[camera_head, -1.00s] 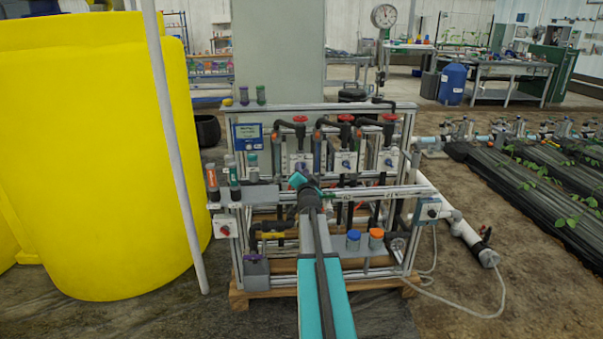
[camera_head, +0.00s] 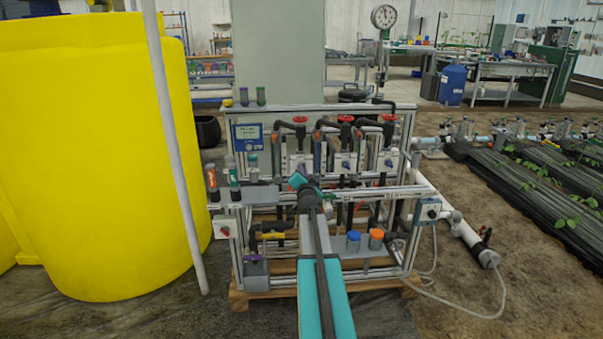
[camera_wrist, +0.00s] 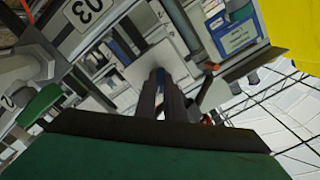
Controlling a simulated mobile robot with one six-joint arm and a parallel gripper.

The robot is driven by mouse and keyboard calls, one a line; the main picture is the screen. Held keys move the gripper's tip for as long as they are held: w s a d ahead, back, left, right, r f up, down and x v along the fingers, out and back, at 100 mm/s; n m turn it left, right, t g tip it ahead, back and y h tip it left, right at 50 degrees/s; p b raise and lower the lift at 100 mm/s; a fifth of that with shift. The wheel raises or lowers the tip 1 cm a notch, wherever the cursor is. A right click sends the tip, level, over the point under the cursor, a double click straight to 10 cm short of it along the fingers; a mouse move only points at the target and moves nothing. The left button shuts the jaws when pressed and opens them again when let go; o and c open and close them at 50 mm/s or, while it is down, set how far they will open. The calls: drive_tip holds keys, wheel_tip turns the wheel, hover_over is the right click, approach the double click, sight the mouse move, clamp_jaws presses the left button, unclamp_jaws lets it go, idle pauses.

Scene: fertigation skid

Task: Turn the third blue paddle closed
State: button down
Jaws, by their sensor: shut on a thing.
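My gripper (camera_wrist: 161,88) shows in the wrist view as two dark fingers close together. A small piece of blue, which looks like the blue paddle (camera_wrist: 160,73), shows between their tips, and the fingers are shut on it. Most of the paddle is hidden by the fingers, so its angle cannot be told. A plate with the number 03 (camera_wrist: 82,11) is at the upper left of this view. In the head view my arm reaches to the middle of the skid frame (camera_head: 375,193), and its own links hide the fingertips and the paddle.
Red-topped valves (camera_head: 300,120) and white dosing units (camera_head: 346,162) stand behind the front rail. A blue-labelled controller (camera_head: 248,136) is at upper left. Blue-capped and orange-capped bottles (camera_head: 376,240) stand right of my arm. A yellow tank (camera_head: 90,170) fills the left side.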

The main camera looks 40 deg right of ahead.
drive_tip(key=shift+r+n, duration=0.1)
drive_tip(key=shift+n, duration=0.2)
drive_tip(key=shift+d+r+n, duration=0.1)
drive_tip(key=shift+n, duration=3.9)
drive_tip(key=shift+p, duration=0.3)
drive_tip(key=c, duration=1.8)
unclamp_jaws()
drive_tip(key=shift+c, duration=0.2)
